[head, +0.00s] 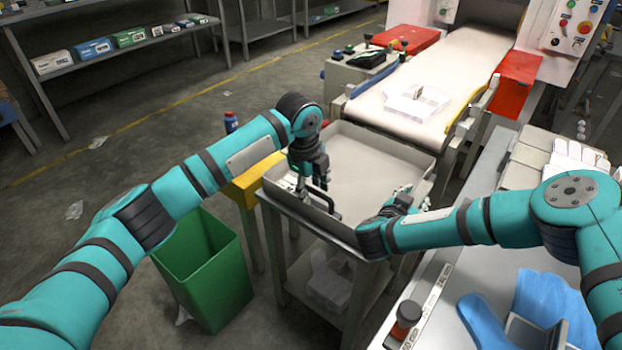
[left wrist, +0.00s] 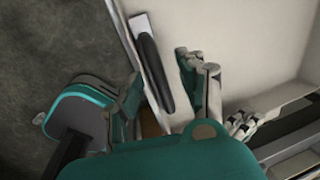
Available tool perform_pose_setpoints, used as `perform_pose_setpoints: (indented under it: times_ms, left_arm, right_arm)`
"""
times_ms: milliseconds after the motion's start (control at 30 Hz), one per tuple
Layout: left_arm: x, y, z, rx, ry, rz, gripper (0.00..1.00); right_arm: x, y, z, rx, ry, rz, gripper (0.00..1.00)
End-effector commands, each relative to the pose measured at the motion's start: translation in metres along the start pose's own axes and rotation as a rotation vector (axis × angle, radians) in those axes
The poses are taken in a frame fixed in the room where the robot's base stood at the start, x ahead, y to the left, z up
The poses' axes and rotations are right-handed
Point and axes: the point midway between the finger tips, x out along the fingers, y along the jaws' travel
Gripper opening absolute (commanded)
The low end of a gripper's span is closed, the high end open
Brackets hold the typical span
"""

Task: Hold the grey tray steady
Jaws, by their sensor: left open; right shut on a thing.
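The grey tray (head: 372,160) is a shallow open box on a metal stand at the end of the conveyor. Its inside looks empty in the visible part. My left gripper (head: 312,188) is open at the tray's left front rim. In the left wrist view, its fingers (left wrist: 158,90) stand on either side of the tray wall (left wrist: 128,42) with its black handle (left wrist: 152,62), with gaps visible. My right gripper (head: 410,198) is shut at the tray's front right rim, seemingly on that rim; its fingertips partly hide the contact.
A conveyor (head: 450,75) with white gloves (head: 415,102) on it ends behind the tray. A green bin (head: 205,262) stands at the front left, beside a yellow box (head: 248,180). Blue gloves (head: 540,305) lie on the right bench.

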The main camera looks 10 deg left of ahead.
Motion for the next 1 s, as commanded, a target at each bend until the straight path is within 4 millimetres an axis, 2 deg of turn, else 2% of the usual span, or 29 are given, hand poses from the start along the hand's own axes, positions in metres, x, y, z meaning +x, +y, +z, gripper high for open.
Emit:
perform_pose_setpoints:
  times_ms: [267,600,1000]
  left_arm:
    - [0.0022,0.0001,0.0000,0.000,0.000,0.001,0.40]
    - [0.0019,0.0001,0.0000,0.000,0.000,0.000,0.00]
    - [0.0016,0.0000,0.0001,0.000,0.000,0.000,0.00]
  right_arm:
    - [0.0003,0.0001,-0.0009,0.000,0.002,0.001,0.00]
    - [0.0003,0.0001,-0.0010,0.000,0.002,0.001,0.00]
    - [0.0003,0.0000,-0.0011,0.000,0.002,0.001,0.00]
